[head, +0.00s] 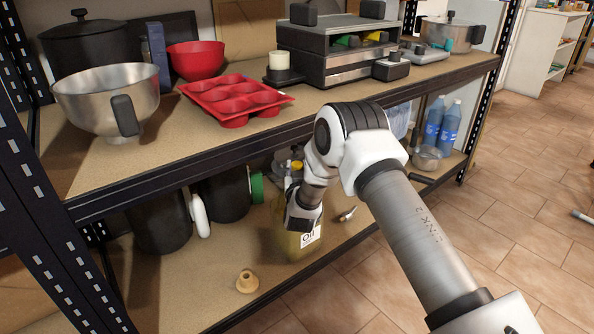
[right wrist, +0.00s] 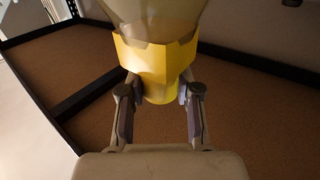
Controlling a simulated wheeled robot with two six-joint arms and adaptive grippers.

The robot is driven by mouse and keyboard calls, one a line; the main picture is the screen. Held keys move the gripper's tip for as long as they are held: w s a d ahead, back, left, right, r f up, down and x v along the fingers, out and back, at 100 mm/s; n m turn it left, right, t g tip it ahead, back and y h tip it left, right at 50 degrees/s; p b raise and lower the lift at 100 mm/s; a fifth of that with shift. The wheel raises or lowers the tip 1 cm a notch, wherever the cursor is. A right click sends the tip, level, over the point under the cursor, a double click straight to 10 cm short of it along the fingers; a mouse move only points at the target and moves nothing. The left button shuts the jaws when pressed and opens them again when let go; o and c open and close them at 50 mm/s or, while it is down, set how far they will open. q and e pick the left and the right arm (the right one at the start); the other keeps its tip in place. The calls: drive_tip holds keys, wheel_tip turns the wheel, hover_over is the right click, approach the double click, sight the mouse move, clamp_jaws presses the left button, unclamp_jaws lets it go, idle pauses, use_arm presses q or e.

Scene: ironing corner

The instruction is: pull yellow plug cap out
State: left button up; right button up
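In the right wrist view, a yellow piece (right wrist: 161,88) with a narrow round end lies between the fingertips of my right gripper (right wrist: 157,90). I take it for the plug cap. A wider yellow band and a see-through body adjoin it above. The right finger sits very close to it and a thin gap seems to show at the left, so I cannot tell whether the fingers grip it. In the head view my right gripper (head: 303,214) is at the top of a yellowish oil container (head: 290,243) on the lower shelf and hides the cap. My left gripper is not in view.
A small tan knob-like piece (head: 247,282) lies near the lower shelf's front. Dark pots (head: 162,228) stand to the left, and blue bottles (head: 449,126) to the right. The upper shelf's front edge (head: 185,192) runs above my gripper. Bare board lies left of the container.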

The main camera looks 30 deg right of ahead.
sight(297, 164)
drive_tip(key=shift+r, duration=0.1)
drive_tip(key=shift+r+p, duration=0.25)
drive_tip(key=shift+p, duration=0.05)
wheel_tip(297, 164, up, 4)
drive_tip(key=shift+a+f+p, duration=0.1)
drive_tip(key=shift+f+p, duration=0.15)
drive_tip(key=shift+p, duration=0.85)
drive_tip(key=s+a+p, duration=0.4)
drive_tip(key=s+a, duration=0.5)
drive_tip(key=a, duration=0.4)
drive_tip(key=shift+r, duration=0.35)
wheel_tip(297, 164, up, 3)
drive_tip(key=p, duration=0.2)
drive_tip(key=shift+p, duration=0.4)
